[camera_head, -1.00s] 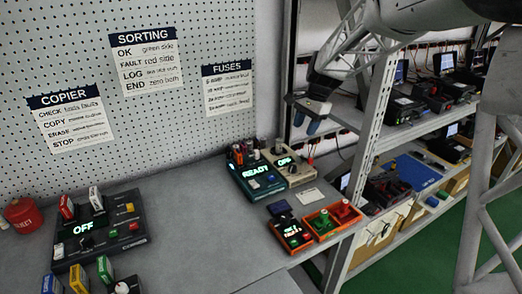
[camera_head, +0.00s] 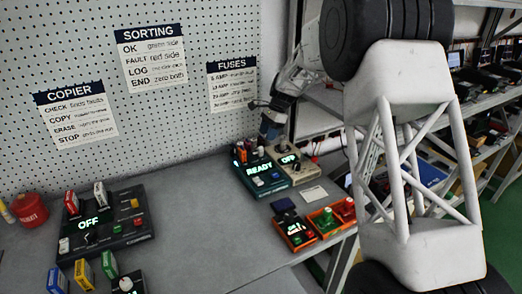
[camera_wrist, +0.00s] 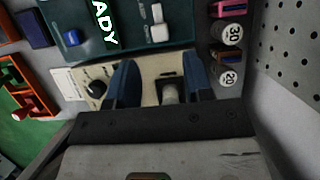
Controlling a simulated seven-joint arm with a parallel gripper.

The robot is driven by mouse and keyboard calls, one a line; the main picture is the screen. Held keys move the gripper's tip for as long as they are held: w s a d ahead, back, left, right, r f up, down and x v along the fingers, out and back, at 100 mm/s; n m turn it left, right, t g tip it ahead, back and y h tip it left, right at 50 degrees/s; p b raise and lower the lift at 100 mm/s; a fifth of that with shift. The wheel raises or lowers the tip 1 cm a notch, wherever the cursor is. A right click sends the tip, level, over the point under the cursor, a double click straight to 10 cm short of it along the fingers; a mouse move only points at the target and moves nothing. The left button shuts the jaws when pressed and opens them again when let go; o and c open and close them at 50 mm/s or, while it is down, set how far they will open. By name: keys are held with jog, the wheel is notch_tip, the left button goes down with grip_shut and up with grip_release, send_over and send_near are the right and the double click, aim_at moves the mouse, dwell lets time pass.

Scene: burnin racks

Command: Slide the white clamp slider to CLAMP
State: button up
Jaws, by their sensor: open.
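The beige device with a green "OFF" display (camera_head: 289,159) stands at the back right of the bench. Its beige panel (camera_wrist: 140,72) fills the middle of the wrist view. A whitish knob (camera_wrist: 170,94), which looks like the clamp slider, sits at a dark slot in that panel. My gripper (camera_wrist: 160,65) is open, its blue fingers on either side of this knob with gaps showing; I cannot tell whether they touch it. In the head view my gripper (camera_head: 269,128) is above the back of the devices, and the slider is hidden there. No CLAMP marking is legible.
A teal device reading "READY" (camera_head: 258,168) stands against the beige one; its white lever (camera_wrist: 157,32) is close to my fingers. Several fuse cylinders (camera_wrist: 230,35) stand close by. The pegboard (camera_wrist: 290,45) is close behind.

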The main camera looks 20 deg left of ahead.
aim_at(261, 147)
dwell(0.4)
jog(key=shift+x, duration=3.9)
jog(key=shift+c, duration=0.5)
grip_shut()
jog(key=shift+a, duration=0.1)
